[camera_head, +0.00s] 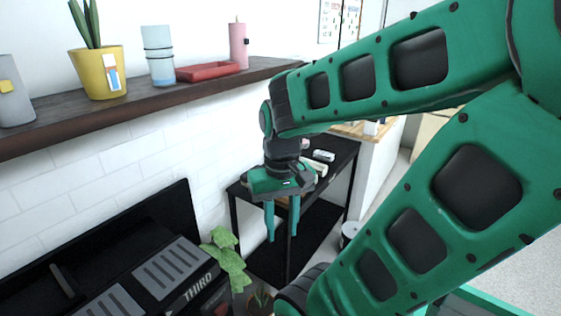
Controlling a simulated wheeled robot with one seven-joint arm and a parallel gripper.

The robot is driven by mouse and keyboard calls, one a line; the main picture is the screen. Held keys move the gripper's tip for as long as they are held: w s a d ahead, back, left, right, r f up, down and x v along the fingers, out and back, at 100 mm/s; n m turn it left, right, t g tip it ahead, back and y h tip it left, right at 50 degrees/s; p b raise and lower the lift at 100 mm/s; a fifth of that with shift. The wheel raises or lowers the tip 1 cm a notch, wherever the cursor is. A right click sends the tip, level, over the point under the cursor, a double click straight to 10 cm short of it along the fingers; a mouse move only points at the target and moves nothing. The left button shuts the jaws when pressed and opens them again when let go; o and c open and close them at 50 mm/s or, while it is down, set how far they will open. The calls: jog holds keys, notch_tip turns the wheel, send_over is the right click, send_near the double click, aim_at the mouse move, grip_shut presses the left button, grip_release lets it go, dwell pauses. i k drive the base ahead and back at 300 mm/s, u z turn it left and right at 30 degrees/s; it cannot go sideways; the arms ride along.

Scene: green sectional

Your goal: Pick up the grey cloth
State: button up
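I cannot make out a grey cloth for certain in the head view. My gripper (281,236) hangs with its two teal fingers pointing down, apart, with nothing seen between them. It is in front of a black table (341,161), as seen from the head camera. Small pale items (323,155) lie on the table top just right of my gripper; they are too small to name. My arm and gripper hide part of the table.
A dark wooden shelf (150,103) on the left carries a yellow plant pot (98,72), blue-white cups (158,55), a red tray (207,71) and a pink bottle (238,46).

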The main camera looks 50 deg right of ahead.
aim_at(324, 155)
jog(key=z, duration=1.7)
